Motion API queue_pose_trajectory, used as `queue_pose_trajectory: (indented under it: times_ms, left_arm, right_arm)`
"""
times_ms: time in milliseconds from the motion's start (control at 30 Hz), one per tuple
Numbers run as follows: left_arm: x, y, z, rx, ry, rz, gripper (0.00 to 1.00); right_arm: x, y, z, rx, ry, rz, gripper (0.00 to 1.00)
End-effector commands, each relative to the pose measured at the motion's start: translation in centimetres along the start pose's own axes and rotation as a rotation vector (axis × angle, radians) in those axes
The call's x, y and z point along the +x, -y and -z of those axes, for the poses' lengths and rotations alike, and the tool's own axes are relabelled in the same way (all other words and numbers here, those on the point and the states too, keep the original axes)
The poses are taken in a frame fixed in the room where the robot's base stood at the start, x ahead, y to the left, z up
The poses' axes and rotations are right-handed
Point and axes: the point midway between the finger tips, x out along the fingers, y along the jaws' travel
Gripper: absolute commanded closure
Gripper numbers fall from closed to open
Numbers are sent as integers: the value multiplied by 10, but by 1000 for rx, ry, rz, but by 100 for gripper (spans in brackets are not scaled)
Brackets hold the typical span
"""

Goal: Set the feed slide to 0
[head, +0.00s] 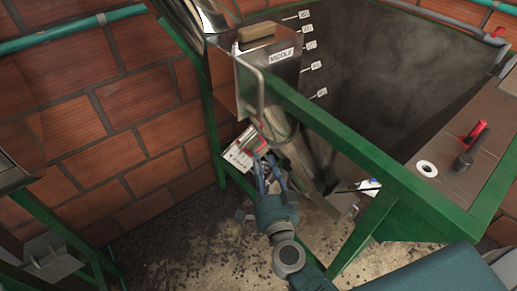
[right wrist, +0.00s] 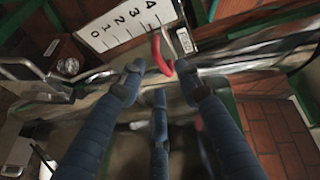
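The feed slide's white scale plate (right wrist: 112,22), marked 0 to 4, shows tilted at the top of the right wrist view. A red bent handle (right wrist: 162,56) sits beside the plate, near its 4 end. In the head view the plate (head: 238,158) is small, with the red handle (head: 262,143) at its right. My right gripper (right wrist: 160,75) has its blue fingers spread, with the handle between and just beyond the tips; I see no firm contact. In the head view this gripper (head: 268,166) is just below the handle. My left gripper is not in view.
A metal box labelled MIDDLE (head: 283,54) stands above the slide. A green frame rail (head: 350,142) runs right of my right arm. A brick wall (head: 120,130) is at the left. A red lever (head: 475,132) stands on the right ledge.

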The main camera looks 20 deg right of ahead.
Motion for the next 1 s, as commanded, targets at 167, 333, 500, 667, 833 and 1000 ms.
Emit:
queue_pose_trajectory:
  times_ms: [167, 333, 500, 667, 833, 1000]
  left_arm:
    - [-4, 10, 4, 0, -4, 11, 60]
    - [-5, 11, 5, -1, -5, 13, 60]
    - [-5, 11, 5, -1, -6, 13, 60]
    - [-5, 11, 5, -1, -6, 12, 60]
    - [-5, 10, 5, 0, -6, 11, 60]
    - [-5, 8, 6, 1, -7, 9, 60]
  right_arm:
    - [34, 2, 1, -2, -2, 1, 66]
    - [51, 0, 0, -1, 0, 1, 66]
    - [56, 0, 0, -1, 1, 0, 66]
    - [56, 0, 0, -1, 1, 0, 66]
    - [56, 0, 0, -2, 1, 0, 92]
    - [56, 0, 0, -2, 1, 0, 100]
